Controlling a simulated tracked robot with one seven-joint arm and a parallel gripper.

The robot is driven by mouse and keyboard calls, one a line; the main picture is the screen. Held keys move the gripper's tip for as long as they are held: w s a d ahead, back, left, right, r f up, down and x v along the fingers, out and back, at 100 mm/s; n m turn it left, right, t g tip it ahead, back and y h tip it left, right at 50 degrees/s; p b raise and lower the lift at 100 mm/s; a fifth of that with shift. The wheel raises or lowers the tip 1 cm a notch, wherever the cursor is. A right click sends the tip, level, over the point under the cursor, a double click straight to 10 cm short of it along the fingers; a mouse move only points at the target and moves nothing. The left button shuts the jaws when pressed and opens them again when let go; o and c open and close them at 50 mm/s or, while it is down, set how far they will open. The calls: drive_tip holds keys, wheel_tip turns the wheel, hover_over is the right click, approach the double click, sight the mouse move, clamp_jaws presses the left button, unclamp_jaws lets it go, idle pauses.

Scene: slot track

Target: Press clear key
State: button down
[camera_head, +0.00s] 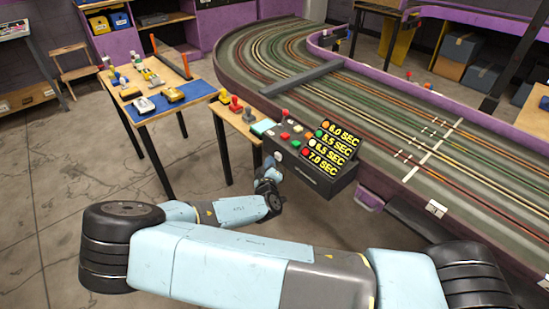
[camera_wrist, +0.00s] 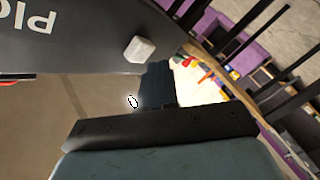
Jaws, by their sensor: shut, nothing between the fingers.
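The dark timer console (camera_head: 318,178) stands beside the track, with yellow lap times in seconds on its display. Several coloured keys sit on its top. A pale white key (camera_head: 277,155) sticks out of its front face; it also shows in the wrist view (camera_wrist: 139,49), beside upside-down lettering. No label reading "clear" is legible, so I cannot confirm which key it is. My gripper (camera_head: 268,166) is shut and empty at the console's left front, close to the white key. In the wrist view its dark fingers (camera_wrist: 157,84) lie just below the key; contact cannot be told.
A wooden table (camera_head: 135,112) with toy cars on a blue mat stands left of the console. A smaller table (camera_head: 238,122) holds red-topped controllers. The curved slot track (camera_head: 350,105) runs behind and right. The concrete floor in front left is clear.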

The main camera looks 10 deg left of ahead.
drive_tip(key=shift+w+d, duration=0.55)
drive_tip(key=shift+w, duration=0.05)
idle(1.1)
drive_tip(key=shift+s+a, duration=0.6)
drive_tip(key=shift+s, duration=0.1)
idle(0.3)
drive_tip(key=s+a, duration=0.3)
drive_tip(key=shift+s+a, duration=0.15)
drive_tip(key=shift+s, duration=0.25)
idle(0.8)
